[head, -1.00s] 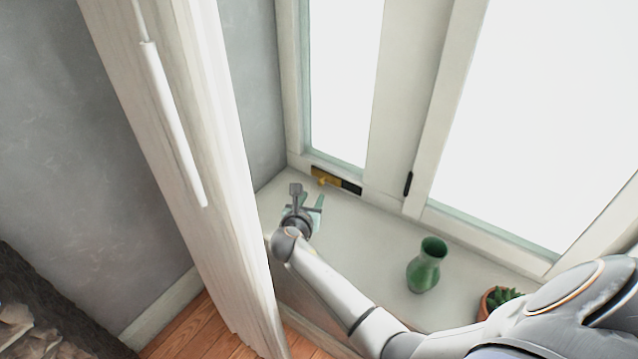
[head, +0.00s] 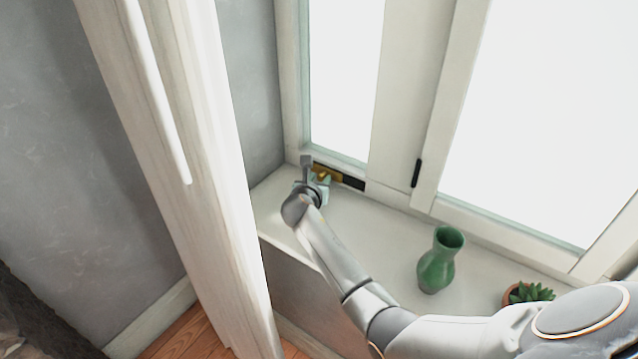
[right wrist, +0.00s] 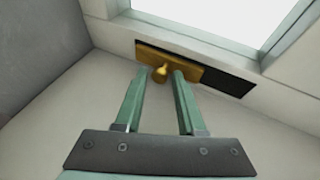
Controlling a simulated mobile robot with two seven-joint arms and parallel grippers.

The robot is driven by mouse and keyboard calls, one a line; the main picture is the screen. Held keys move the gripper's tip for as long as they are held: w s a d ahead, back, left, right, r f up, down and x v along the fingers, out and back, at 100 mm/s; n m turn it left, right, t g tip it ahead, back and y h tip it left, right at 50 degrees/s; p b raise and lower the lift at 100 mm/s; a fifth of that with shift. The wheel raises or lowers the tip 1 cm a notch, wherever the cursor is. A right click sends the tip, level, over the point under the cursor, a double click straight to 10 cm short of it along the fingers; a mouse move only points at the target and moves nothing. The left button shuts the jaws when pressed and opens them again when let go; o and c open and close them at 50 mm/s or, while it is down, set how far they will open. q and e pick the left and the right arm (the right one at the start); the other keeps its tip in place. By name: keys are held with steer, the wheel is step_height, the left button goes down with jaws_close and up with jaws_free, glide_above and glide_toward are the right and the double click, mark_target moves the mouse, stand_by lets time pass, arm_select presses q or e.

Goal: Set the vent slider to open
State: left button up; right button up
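The vent slider is a brass plate with a round knob (right wrist: 160,73), set on a black strip (right wrist: 228,82) low on the window frame. In the right wrist view the brass plate (right wrist: 180,64) covers the left part of the strip, and the black shows to its right. In the head view the brass slider (head: 328,174) is partly hidden by my right gripper (head: 322,180). My right gripper's green fingers (right wrist: 160,76) are open, with the knob in line with the gap at their tips. I cannot tell whether they touch it. My left gripper is not in view.
A green vase (head: 437,262) and a potted succulent (head: 527,294) stand on the white sill (head: 385,232), right of my right arm. A grey wall closes the sill on the left. A white curtain or panel (head: 190,150) hangs in front on the left.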

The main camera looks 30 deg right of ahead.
jaws_close()
stand_by(1.4)
